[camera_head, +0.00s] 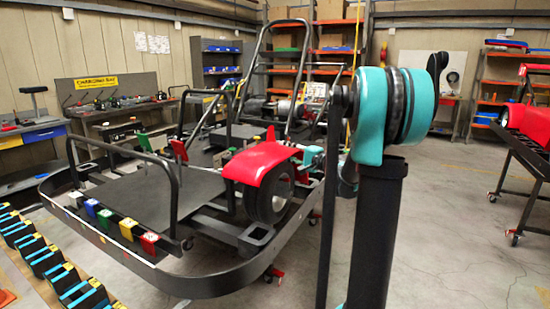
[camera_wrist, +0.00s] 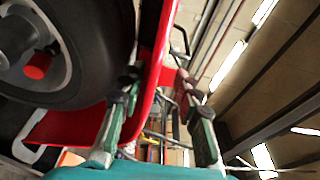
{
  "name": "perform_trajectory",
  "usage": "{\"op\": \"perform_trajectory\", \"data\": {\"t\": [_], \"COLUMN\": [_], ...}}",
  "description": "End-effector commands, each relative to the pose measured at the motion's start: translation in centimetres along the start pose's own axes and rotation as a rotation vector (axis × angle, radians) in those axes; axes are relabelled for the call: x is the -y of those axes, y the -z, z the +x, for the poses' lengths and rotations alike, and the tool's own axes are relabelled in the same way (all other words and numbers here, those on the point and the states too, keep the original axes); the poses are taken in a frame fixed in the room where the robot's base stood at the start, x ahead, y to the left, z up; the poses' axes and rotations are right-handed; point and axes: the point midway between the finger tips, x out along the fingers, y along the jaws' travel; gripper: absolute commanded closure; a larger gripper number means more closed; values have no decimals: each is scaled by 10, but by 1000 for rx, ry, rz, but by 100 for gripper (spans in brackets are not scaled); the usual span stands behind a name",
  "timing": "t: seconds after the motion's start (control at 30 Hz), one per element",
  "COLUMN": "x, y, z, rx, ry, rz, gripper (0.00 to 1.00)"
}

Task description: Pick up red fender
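The red fender (camera_head: 266,162) curves over a black wheel (camera_head: 265,201) on the kart frame in the head view. In the wrist view the fender (camera_wrist: 152,60) runs as a red edge down the middle, beside the dark tyre (camera_wrist: 88,50). My gripper (camera_wrist: 157,80) has its two fingers spread, one on each side of the fender's edge. A gap shows between the right finger and the fender; contact at the left finger cannot be told. In the head view my gripper is beside the fender's right side, partly hidden by the wheel and kart.
The kart's black bumper rail (camera_head: 205,284) curves around the front. A stand with black and teal pieces (camera_head: 55,268) is at the lower left. Another red part (camera_head: 530,122) rests on a rack at the right. Open floor (camera_head: 455,240) lies between the kart and that rack.

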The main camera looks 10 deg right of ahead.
Motion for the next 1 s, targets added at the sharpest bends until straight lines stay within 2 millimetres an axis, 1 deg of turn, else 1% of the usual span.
{"op": "perform_trajectory", "data": {"t": [0.17, 0.27, 0.4, 0.53, 0.6, 0.77, 0.8, 0.83, 1.0], "x": [0, -2, -5, -5, -5, -5, -5, -5, -5], "y": [-1, -3, -7, -6, -6, -6, -6, -6, -6], "z": [8, 16, 36, 53, 56, 56, 56, 56, 56], "rx": [2, 2, 3, 3, 1, 0, 0, 0, 0], "ry": [0, 0, 0, 0, 0, 0, 0, 0, 0], "rz": [0, 0, 0, 0, 0, 0, 0, 0, 0], "gripper": [67, 67, 67, 67, 67, 67, 68, 72, 93]}}
